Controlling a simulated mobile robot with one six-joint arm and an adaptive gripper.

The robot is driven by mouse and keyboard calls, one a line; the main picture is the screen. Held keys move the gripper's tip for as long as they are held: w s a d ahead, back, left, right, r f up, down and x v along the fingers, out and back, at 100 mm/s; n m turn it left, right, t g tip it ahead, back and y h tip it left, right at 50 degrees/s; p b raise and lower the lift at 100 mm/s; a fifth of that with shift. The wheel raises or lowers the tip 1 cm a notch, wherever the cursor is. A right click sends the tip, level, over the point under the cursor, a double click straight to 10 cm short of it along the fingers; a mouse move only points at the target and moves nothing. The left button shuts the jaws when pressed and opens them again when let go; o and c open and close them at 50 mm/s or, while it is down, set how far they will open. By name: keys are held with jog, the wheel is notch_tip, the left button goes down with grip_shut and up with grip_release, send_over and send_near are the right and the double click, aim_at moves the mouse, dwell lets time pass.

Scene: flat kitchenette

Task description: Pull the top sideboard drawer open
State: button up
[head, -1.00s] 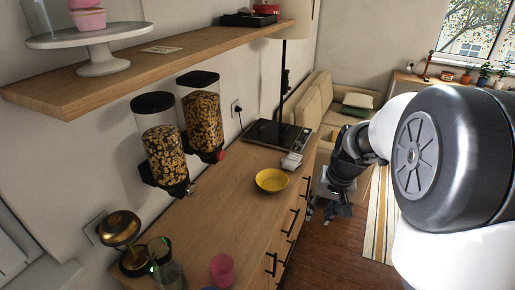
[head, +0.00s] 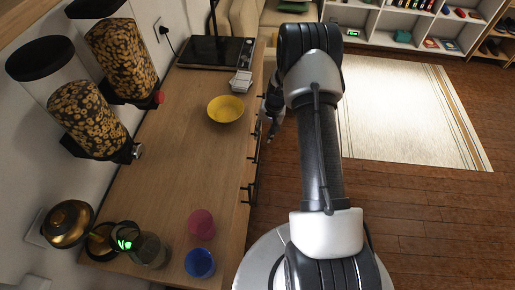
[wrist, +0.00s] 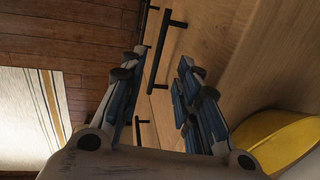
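The wooden sideboard (head: 170,150) runs along the wall in the head view, with black bar handles (head: 249,193) on its right-hand front. In the wrist view, a black bar handle (wrist: 163,48) on the drawer front nearest the sideboard top lies ahead of and between my fingertips. My gripper (wrist: 160,75) is open, its two fingers well apart and holding nothing. I cannot tell whether the fingers reach around the bar. In the head view my gripper (head: 272,112) is beside the front edge, near the yellow bowl. The drawer fronts look closed.
A yellow bowl (head: 225,109) stands on the top near the front edge; pink (head: 201,223) and blue (head: 200,263) cups stand nearer. A hotplate (head: 215,52) is at the far end. Wooden floor and a pale rug (head: 400,110) lie open to the right.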

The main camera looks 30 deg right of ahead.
aim_at(257, 150)
jog(key=f+b, duration=0.1)
jog(key=f, duration=0.2)
jog(key=w+a+f, duration=0.1)
jog(key=f, duration=0.3)
jog(key=f+b, duration=0.1)
jog(key=f, duration=0.2)
jog(key=shift+w+a+f+b, duration=0.2)
jog(key=shift+a+f+b, duration=0.1)
jog(key=shift+a+f, duration=0.1)
jog(key=shift+c, duration=0.5)
grip_shut()
